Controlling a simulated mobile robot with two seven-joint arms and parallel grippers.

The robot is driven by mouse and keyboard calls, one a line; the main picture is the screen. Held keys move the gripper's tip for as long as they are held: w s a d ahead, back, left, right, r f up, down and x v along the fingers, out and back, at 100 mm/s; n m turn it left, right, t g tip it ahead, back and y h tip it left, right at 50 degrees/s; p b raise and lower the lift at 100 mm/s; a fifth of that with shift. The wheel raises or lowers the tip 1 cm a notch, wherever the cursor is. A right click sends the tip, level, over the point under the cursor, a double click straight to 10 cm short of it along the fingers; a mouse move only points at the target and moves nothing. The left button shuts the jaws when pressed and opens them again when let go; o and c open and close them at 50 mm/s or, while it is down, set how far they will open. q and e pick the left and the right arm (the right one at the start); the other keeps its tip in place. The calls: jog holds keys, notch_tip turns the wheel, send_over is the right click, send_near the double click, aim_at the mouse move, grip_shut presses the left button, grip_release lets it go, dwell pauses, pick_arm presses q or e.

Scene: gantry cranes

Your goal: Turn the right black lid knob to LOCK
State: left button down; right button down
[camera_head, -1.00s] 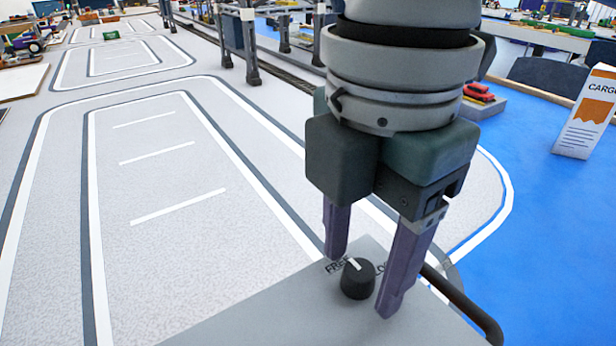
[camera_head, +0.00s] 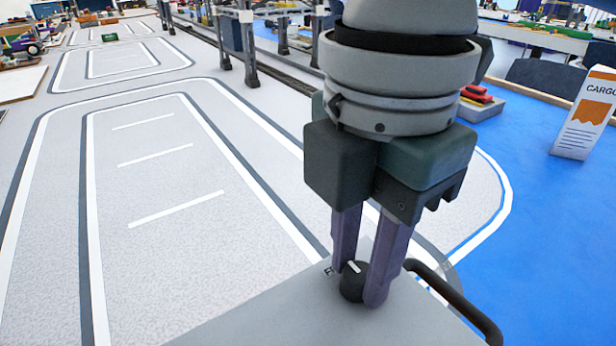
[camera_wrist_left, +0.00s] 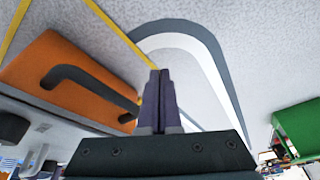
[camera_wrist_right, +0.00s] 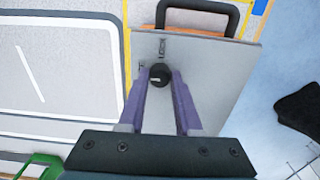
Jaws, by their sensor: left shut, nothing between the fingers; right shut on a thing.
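The black lid knob (camera_head: 352,286) sits on a grey lid (camera_head: 270,320) and has a white pointer mark. My right gripper (camera_head: 358,290) points down with its two purple fingers shut on the sides of the knob. The right wrist view shows the knob (camera_wrist_right: 160,75) between the fingertips, with the LOCK lettering (camera_wrist_right: 162,47) above it. The other lettering is mostly hidden by a finger. The white mark points left in that view, away from LOCK. My left gripper (camera_wrist_left: 160,78) is shut and empty; it shows only in the left wrist view.
A black bar handle (camera_head: 455,300) stands at the lid's right edge. The left wrist view shows an orange surface (camera_wrist_left: 60,75) with a black handle and a green object (camera_wrist_left: 300,125). A cargo sign (camera_head: 585,115) stands on the blue floor at right.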

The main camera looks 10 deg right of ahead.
pick_arm(q)
jog(key=shift+d+r, duration=0.1)
jog(key=shift+r+p, duration=0.55)
jog(key=shift+p, duration=0.15)
pick_arm(e)
jog(key=shift+r, duration=0.2)
jog(key=m+p, duration=0.1)
jog(key=p, duration=0.1)
jog(key=m+p, duration=0.2)
jog(key=p, duration=0.1)
jog(key=m+p, duration=0.1)
jog(key=p, duration=0.2)
jog(key=shift+s+r+m, duration=0.1)
jog(key=shift+r+m, duration=0.2)
jog(key=shift+m, duration=0.1)
jog(key=m+p, duration=0.3)
jog(key=p, duration=0.1)
jog(key=m+p, duration=0.4)
jog(key=shift+a+f, duration=0.1)
jog(key=shift+f, duration=0.1)
jog(key=m+p, duration=0.3)
jog(key=m, duration=0.1)
jog(key=shift+f, duration=0.15)
pick_arm(q)
notch_tip(320, 180, up, 20)
jog(key=shift+p, duration=0.45)
pick_arm(e)
jog(key=shift+m, duration=1)
jog(key=shift+f, duration=0.1)
